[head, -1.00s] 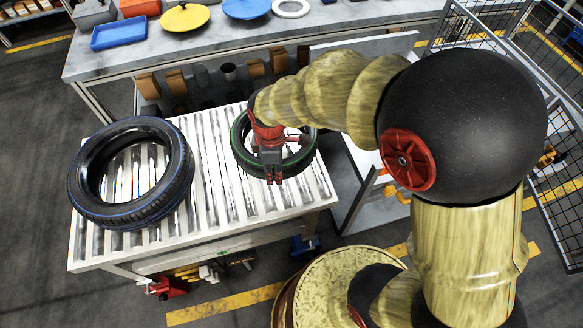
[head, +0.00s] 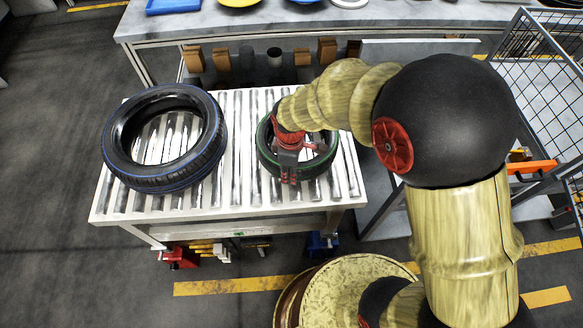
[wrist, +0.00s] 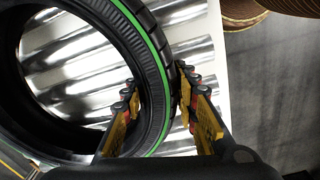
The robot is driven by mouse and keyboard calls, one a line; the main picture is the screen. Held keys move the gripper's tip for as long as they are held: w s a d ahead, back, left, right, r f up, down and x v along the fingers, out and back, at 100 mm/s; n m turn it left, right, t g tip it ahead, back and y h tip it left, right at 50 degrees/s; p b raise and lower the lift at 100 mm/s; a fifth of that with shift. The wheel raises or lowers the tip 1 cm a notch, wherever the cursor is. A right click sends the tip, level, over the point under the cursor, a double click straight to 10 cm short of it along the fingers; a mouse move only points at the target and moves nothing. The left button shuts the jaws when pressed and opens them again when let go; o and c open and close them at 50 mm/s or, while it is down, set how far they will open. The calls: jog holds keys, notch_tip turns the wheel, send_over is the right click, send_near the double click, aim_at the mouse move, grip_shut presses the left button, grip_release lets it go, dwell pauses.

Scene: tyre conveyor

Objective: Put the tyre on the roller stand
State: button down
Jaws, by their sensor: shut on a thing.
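A black tyre with a green stripe (head: 266,148) is at the right part of the white roller stand (head: 235,190). It appears to lie flat on the rollers; I cannot tell if it is slightly raised. My gripper (head: 289,178) is at its near side, shut on the tyre wall. In the wrist view, the fingers of my gripper (wrist: 160,95) straddle the wall of the green-striped tyre (wrist: 125,35), one inside the ring and one outside. A larger black tyre with a blue stripe (head: 205,160) lies on the left part of the stand. My wrist hides part of the green-striped tyre.
A long grey workbench (head: 300,20) with coloured discs and a blue tray (head: 175,5) stands behind. A wire mesh cage (head: 530,65) is at the right. Tools (head: 205,250) lie below the stand. Open floor (head: 55,200) is to the left.

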jog(key=shift+w+r, duration=0.1)
jog(key=c, duration=1.4)
grip_release()
jog(key=r+p, duration=0.1)
jog(key=r, duration=0.3)
jog(key=r+p, duration=0.1)
jog(key=r, duration=0.3)
jog(key=r+p, duration=0.2)
jog(key=r, duration=0.2)
jog(key=shift+s, duration=0.3)
jog(key=s+d+r+m+t, duration=0.1)
jog(key=s+d+r+m, duration=0.3)
jog(key=d+r+m, duration=0.1)
jog(key=s+d+r+m+t, duration=0.2)
jog(key=s+d+r+m, duration=0.3)
jog(key=r, duration=0.3)
jog(key=s+d+r+m+t, duration=0.2)
jog(key=s+d+r+m, duration=0.3)
jog(key=r, duration=0.2)
jog(key=shift+s+d, duration=0.15)
jog(key=shift+d, duration=0.05)
